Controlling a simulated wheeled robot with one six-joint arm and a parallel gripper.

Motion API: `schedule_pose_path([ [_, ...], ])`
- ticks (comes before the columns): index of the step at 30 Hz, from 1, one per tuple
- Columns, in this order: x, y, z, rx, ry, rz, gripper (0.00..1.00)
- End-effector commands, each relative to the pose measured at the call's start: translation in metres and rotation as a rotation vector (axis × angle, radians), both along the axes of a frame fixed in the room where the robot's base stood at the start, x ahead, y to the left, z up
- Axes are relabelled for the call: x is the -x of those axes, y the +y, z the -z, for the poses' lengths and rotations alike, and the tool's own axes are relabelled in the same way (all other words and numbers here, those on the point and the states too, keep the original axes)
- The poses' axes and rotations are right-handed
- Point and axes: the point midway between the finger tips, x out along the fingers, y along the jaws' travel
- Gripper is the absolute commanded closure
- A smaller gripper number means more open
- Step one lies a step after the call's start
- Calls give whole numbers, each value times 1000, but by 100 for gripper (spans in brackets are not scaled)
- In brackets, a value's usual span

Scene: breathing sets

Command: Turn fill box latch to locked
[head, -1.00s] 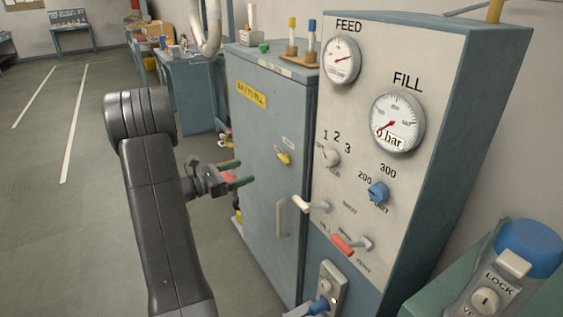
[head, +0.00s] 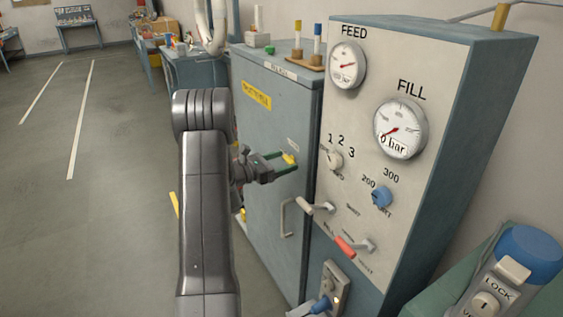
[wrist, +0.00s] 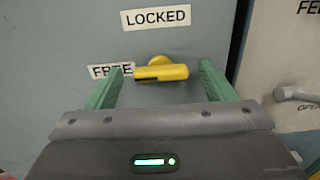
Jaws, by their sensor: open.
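The fill box latch (wrist: 163,70) is a yellow handle on the blue-grey cabinet door. In the wrist view it lies about horizontal, its left end beside the FREE label (wrist: 108,71), with the LOCKED label (wrist: 156,18) above it. My gripper (wrist: 160,85) is open, its green fingers to the left and right of the latch, with the latch between their tips. I cannot tell whether either finger touches it. In the head view the latch (head: 289,160) shows at the tips of my gripper (head: 285,164).
The cabinet (head: 262,120) has a vertical door handle (head: 287,217) below the latch. Open floor (head: 90,200) lies to the left.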

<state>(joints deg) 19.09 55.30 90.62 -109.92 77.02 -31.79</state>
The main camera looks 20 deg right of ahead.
Motion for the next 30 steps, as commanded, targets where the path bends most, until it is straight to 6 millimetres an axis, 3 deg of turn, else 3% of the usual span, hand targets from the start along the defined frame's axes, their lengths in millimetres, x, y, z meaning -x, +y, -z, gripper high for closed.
schedule_pose_path([
  [4, 0, 0, 0, 0, 0, 0, 24],
  [11, 0, 0, 0, 0, 0, 1, 68],
  [20, 0, 0, 2, -1, -29, 1, 68],
  [30, 1, 0, 8, -16, -223, 1, 68],
])
